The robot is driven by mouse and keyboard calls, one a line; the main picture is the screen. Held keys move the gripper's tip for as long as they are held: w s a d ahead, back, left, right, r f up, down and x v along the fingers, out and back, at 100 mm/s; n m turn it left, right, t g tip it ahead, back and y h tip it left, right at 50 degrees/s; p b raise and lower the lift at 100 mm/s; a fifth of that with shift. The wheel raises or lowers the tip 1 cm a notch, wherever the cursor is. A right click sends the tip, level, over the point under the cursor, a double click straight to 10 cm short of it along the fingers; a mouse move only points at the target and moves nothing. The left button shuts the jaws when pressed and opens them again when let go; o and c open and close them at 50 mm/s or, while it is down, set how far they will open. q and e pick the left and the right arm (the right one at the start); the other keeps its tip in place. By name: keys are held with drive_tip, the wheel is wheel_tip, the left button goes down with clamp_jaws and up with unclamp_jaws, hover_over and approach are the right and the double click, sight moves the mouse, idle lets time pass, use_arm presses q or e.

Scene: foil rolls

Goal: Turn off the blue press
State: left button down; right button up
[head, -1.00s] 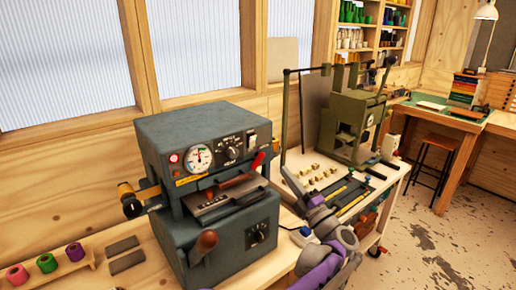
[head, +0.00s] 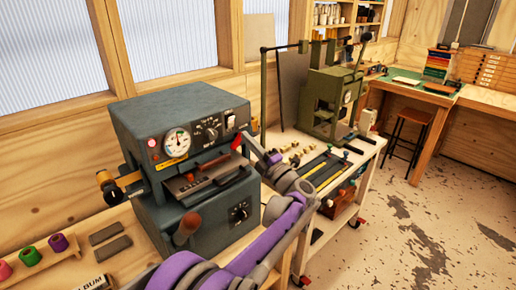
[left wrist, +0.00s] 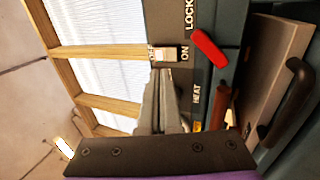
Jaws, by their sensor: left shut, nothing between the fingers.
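The blue press (head: 185,115) stands on the bench at left in the head view, with a gauge, a dial, a small red lamp (head: 152,143) and a red lever (head: 237,142). A pale rocker switch (head: 230,122) is at the right end of its panel. In the left wrist view the switch (left wrist: 163,54) is beside the word ON, and the red lever (left wrist: 209,47) is right of it. My left gripper (head: 254,139) is shut and empty. In the left wrist view its fingertips (left wrist: 161,71) are just below the switch; contact cannot be told. My right gripper is not in view.
A green press (head: 330,100) stands on a cart (head: 345,180) to the right, with small blocks and tools. Coloured spools (head: 58,243) and dark bars (head: 105,235) lie left of the blue press. Open floor (head: 420,220) is at right.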

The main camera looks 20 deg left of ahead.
sight(230, 120)
use_arm(q)
drive_tip(key=p+x, duration=0.1)
drive_tip(key=x, duration=0.5)
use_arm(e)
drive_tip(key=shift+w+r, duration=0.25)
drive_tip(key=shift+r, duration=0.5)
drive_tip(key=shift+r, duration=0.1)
